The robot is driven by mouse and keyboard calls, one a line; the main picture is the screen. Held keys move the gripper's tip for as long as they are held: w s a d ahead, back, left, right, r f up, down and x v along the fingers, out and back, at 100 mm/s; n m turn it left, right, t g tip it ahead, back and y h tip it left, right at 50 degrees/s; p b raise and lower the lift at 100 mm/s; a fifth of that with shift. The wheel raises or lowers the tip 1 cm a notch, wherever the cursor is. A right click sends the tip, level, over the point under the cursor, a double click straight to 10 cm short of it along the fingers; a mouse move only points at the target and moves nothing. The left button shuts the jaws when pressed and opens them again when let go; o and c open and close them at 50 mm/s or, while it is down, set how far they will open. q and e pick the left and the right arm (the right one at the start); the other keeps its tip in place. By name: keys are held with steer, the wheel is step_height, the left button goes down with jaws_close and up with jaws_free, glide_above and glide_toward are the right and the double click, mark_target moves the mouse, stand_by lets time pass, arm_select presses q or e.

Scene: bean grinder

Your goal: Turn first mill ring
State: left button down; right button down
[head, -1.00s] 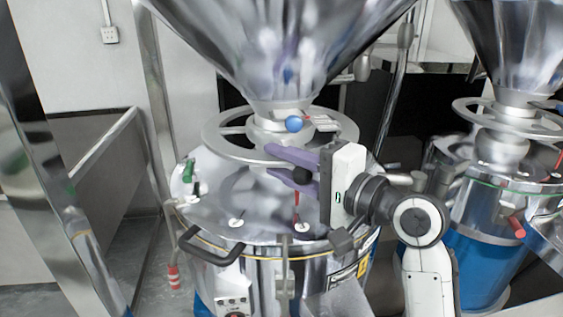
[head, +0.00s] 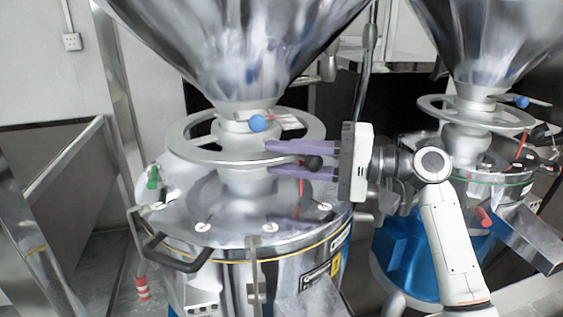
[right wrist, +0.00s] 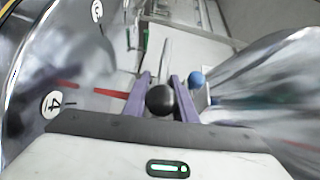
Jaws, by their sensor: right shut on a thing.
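The first mill's metal ring (head: 180,150) lies level around the neck under the large hopper, with openings between its spokes. My right gripper (head: 268,158) reaches in from the right with purple fingers, one above and one below the ring's front right rim. The exact grip contact is partly hidden by the fingers. My left gripper is not in view.
A blue ball knob (head: 258,123) stands just above the ring. The hopper (head: 235,60) flares overhead. Below are the mill's lid with white number tags and a black handle (head: 178,255). A second mill with a similar ring (head: 440,103) stands at the right.

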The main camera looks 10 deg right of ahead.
steer(key=shift+w+d+t, duration=0.3)
steer(key=shift+w+d, duration=0.2)
steer(key=shift+d, duration=0.3)
steer(key=c, duration=1.5)
jaws_free()
steer(key=shift+s+d, duration=0.1)
steer(key=shift+c, duration=0.2)
steer(key=b+v, duration=0.1)
steer(key=v, duration=0.8)
steer(key=shift+d+r+b, duration=0.1)
steer(key=shift+b, duration=0.2)
steer(key=shift+s+d+r, duration=0.1)
steer(key=shift+s+d, duration=0.15)
steer(key=shift+d, duration=0.2)
